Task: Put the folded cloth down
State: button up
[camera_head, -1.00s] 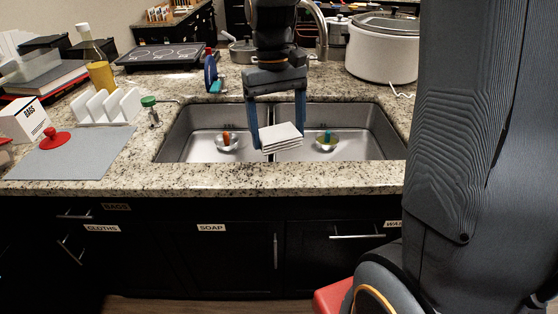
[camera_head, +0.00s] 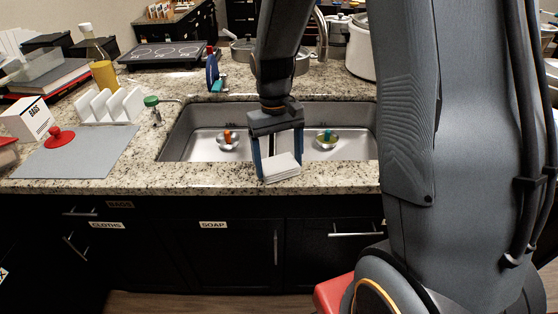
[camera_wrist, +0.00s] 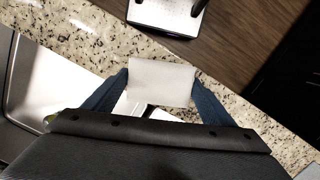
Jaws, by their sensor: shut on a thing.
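The folded white cloth (camera_head: 281,167) is between the two blue fingers of my gripper (camera_head: 279,166), at the counter's front strip just before the sink. It looks like a flat stack of layers. In the wrist view the cloth (camera_wrist: 161,82) spans the gap between the fingers (camera_wrist: 160,88), with speckled counter around it. My gripper is shut on the cloth. Whether the cloth touches the counter or hangs just above it I cannot tell.
The double sink (camera_head: 190,146) lies behind the gripper, with an orange-topped and a teal-topped strainer in its basins. A grey mat (camera_head: 85,160) with a red knob-like thing (camera_head: 59,137) lies to the left. The granite strip (camera_head: 210,178) left of the cloth is clear.

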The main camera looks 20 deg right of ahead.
aim_at(276, 158)
jog(key=shift+f, duration=0.1)
jog(key=o, duration=0.9)
notch_tip(276, 158, up, 11)
jog(key=w+b, duration=0.2)
jog(key=b, duration=0.1)
jog(key=s+f+t, duration=0.1)
jog(key=s+f, duration=0.2)
jog(key=s, duration=0.1)
jog(key=s+f+t, duration=0.1)
jog(key=s+f, duration=0.2)
jog(key=s, duration=0.1)
jog(key=s+f+m+t, duration=0.1)
jog(key=s+f, duration=0.2)
jog(key=f, duration=0.1)
jog(key=shift+s+d, duration=0.35)
jog(key=shift+s, duration=0.05)
